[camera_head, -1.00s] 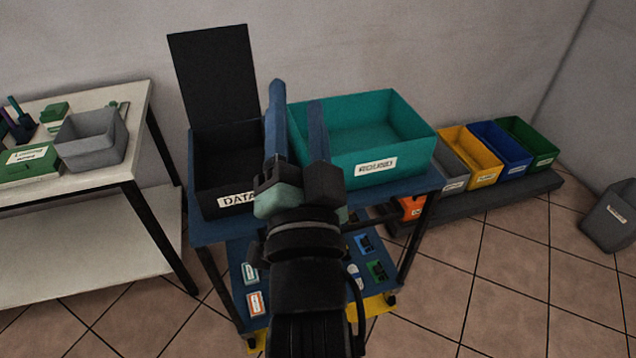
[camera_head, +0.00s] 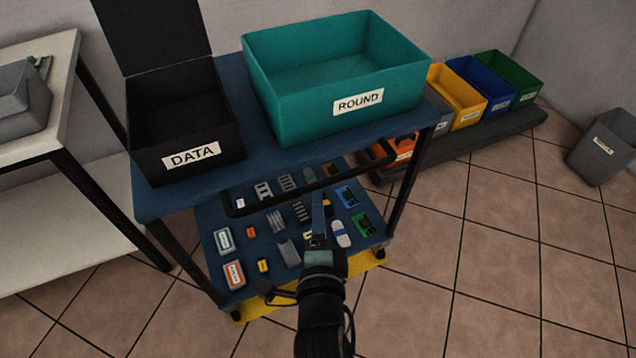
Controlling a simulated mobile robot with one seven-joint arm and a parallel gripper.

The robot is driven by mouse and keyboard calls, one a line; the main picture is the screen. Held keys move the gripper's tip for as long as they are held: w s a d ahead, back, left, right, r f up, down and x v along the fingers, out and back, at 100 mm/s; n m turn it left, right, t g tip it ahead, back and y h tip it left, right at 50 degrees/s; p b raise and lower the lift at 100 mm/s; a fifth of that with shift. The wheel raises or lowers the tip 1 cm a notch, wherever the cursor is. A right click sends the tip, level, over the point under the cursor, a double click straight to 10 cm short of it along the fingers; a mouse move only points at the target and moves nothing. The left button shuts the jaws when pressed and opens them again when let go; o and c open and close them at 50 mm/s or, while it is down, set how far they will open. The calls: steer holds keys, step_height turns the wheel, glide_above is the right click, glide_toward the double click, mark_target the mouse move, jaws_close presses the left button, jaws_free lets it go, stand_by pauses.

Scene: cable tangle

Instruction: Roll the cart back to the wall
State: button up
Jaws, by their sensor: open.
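The cart (camera_head: 228,95) has a blue top shelf, dark legs and a blue lower shelf, and stands in the middle near the back wall. A black handle bar (camera_head: 270,203) runs along its front, below the top shelf. My gripper (camera_head: 319,200) is in front of the cart, with its fingertips at or just below the bar in the picture. The fingers show nearly edge-on; the jaws are open and hold nothing visible. I cannot tell whether they touch the bar. The cart's near wheels (camera_head: 235,315) stand by a yellow floor patch (camera_head: 262,307).
A black DATA bin (camera_head: 190,157) with raised lid and a teal ROUND bin (camera_head: 357,101) sit on top. Small parts lie on the lower shelf. A white table (camera_head: 60,220) is at left; coloured bins on a dark platform (camera_head: 470,140) and a grey bin (camera_head: 602,148) are right.

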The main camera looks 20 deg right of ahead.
mark_target(318, 185)
steer(key=x, duration=0.7)
steer(key=shift+w+d+b, duration=0.1)
steer(key=shift+w+b, duration=0.25)
jaws_close()
steer(key=shift+f, duration=0.1)
stand_by(1.0)
